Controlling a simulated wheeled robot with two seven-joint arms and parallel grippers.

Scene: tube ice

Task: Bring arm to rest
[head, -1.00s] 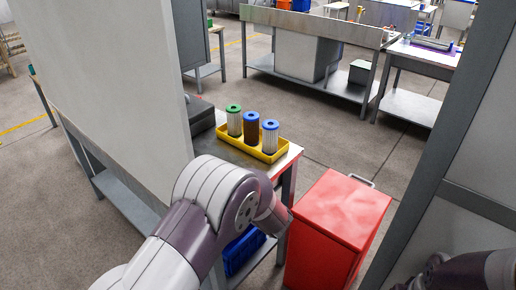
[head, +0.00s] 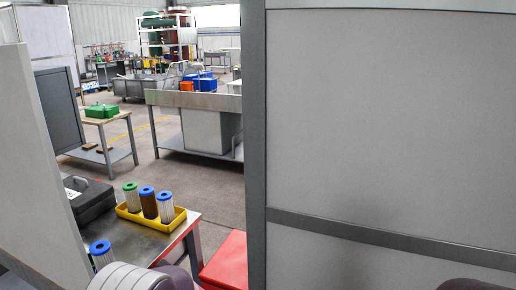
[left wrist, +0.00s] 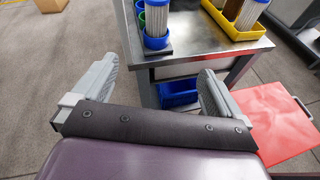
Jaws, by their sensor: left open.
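My left gripper (left wrist: 157,85) is open and empty in the left wrist view, its two fingers wide apart. It is in front of the steel table (left wrist: 200,38), near a filter tube with a blue end ring (left wrist: 156,40) standing on a dark pad. In the head view only part of my left arm shows at the bottom edge; the gripper itself is out of that picture. A blue-topped tube (head: 100,248) stands there beside the arm, partly hidden by it. My right gripper is not in view.
A yellow tray (head: 130,219) holds a green-topped tube (head: 130,196) and two blue-topped tubes on the table. A red bin (head: 228,262) stands right of the table. A blue bin (left wrist: 180,94) is below. Panels (head: 390,130) flank the space.

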